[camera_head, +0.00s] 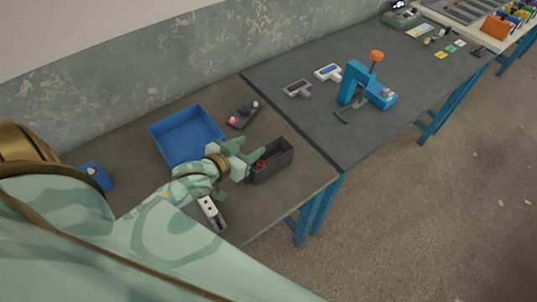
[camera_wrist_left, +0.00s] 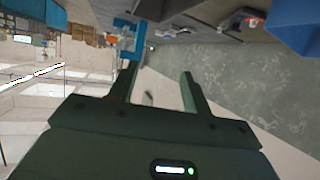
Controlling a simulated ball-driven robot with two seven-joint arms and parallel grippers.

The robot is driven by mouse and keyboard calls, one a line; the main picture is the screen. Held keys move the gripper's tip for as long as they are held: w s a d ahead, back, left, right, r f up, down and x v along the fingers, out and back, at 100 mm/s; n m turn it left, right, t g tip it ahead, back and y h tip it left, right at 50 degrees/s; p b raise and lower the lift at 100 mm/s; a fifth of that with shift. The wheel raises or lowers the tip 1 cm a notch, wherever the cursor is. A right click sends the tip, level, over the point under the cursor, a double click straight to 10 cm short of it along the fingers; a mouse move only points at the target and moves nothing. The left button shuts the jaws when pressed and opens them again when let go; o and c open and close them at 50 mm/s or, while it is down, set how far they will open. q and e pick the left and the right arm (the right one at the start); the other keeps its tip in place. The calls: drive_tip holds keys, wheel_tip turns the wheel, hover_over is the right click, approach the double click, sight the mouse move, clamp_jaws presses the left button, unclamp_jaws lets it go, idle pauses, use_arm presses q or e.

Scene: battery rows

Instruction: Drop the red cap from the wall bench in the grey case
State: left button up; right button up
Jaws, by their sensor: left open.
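The grey case (camera_head: 275,170) is a dark open box on the brown bench, near its right edge. A small red cap (camera_head: 260,164) shows at the case's left end, beside my fingertips; it appears to lie inside, but the fingers partly cover this spot. My left gripper (camera_head: 252,160) is at the case's left end. In the left wrist view my left gripper (camera_wrist_left: 160,85) has its fingers apart with nothing held between them. My right gripper is in neither view.
A blue tray (camera_head: 157,131) stands left of the case. A dark holder (camera_head: 241,116) with a red and a pale round piece sits behind. A small blue box (camera_head: 95,174) is at left. The dark table (camera_head: 300,125) adjoins at right, carrying a blue press (camera_head: 352,82).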

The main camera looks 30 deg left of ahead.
use_arm(q)
drive_tip(key=p+v, duration=0.1)
drive_tip(key=v, duration=0.8)
